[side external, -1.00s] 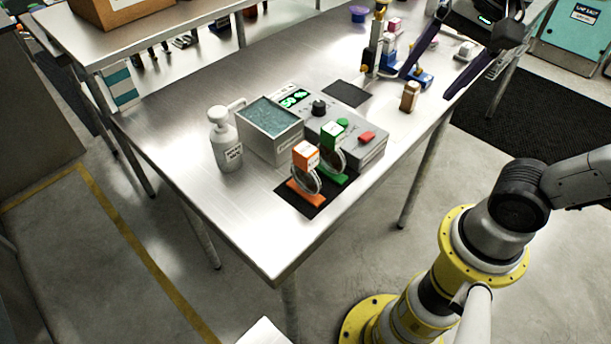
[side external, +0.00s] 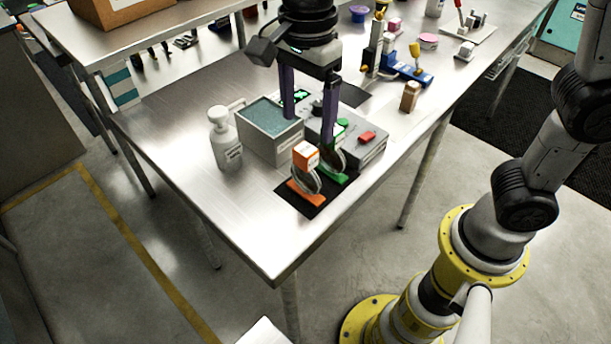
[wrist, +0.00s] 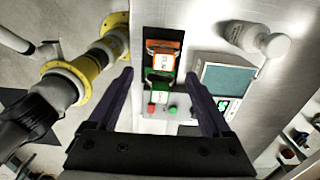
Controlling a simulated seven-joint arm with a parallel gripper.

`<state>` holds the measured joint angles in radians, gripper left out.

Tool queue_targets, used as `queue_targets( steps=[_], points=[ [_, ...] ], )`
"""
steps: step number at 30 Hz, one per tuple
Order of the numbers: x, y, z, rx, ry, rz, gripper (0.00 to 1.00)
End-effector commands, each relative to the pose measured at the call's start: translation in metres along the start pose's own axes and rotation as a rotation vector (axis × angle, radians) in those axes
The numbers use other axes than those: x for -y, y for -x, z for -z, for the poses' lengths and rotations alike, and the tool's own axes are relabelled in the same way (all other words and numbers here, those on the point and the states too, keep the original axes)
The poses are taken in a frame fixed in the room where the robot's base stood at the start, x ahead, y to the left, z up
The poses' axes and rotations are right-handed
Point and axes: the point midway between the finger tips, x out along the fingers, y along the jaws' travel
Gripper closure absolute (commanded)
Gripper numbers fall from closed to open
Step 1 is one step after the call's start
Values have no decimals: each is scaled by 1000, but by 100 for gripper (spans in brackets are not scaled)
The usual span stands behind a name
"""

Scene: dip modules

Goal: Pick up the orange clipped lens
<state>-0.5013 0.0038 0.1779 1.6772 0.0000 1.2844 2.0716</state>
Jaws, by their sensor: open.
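The orange clipped lens (side external: 307,170) stands on a black mat (side external: 317,207) near the front of the steel table. Its top block is orange with a white face. In the wrist view the orange clipped lens (wrist: 163,58) is ahead of the fingertips, near the picture's middle. A green clipped lens (side external: 335,175) stands just behind it on the same mat, partly hidden by a finger. In the wrist view the green lens (wrist: 160,92) lies between the fingers. My gripper (side external: 309,132) is open and empty, pointing down above the grey control box and green lens.
A bath with blue-green liquid (side external: 269,120) is left of the control box (side external: 368,148). A white bottle (side external: 226,140) stands left of the bath. A small brown bottle (side external: 410,95) stands to the right. The table's front corner is clear.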

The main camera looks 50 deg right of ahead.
Motion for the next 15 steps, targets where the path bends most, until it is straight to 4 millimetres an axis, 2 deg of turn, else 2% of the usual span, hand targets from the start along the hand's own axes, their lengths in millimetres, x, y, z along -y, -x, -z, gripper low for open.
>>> queue_targets(
  steps=[4, 11, 15],
  points=[
    [0, -25, 1, -1, 0, -2, 17],
    [0, -42, 1, 0, -1, 1, 17],
    [3, -58, 2, -2, -1, -3, 17]
  ],
)
